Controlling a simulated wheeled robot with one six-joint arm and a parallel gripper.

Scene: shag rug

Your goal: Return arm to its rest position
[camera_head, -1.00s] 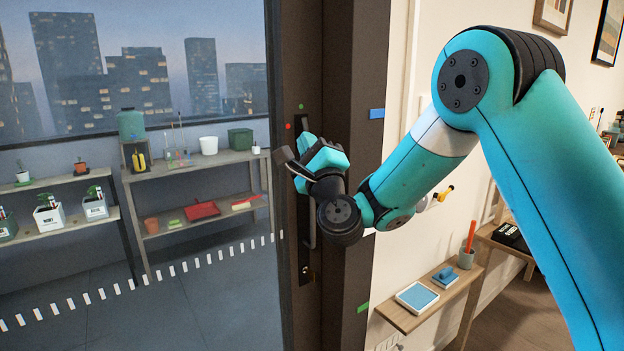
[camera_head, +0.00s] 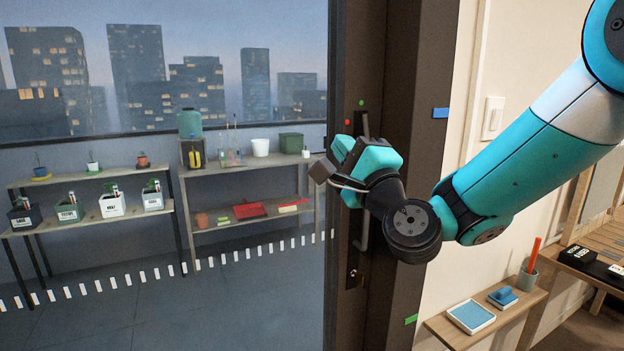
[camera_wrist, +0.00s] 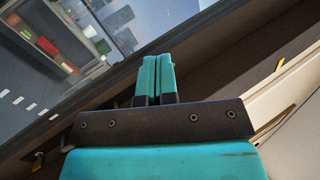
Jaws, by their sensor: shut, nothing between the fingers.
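My gripper (camera_head: 326,170) is at the end of my teal arm, in front of the dark door frame and its vertical handle (camera_head: 363,236) in the head view. In the wrist view my gripper (camera_wrist: 156,60) shows its two teal fingers side by side, closed together with nothing between them. My arm reaches in from the upper right and is bent at the dark wrist joint. The gripper covers the middle part of the handle. I cannot tell whether it touches the handle or the frame.
A glass door (camera_head: 255,290) fills the left, with shelves (camera_head: 245,164) of pots behind it. Right of the dark frame (camera_head: 412,100) is a cream wall with a light switch (camera_head: 492,118). A small wooden shelf (camera_head: 450,333) holds a blue-topped pad (camera_head: 471,316) and a cup (camera_head: 527,278).

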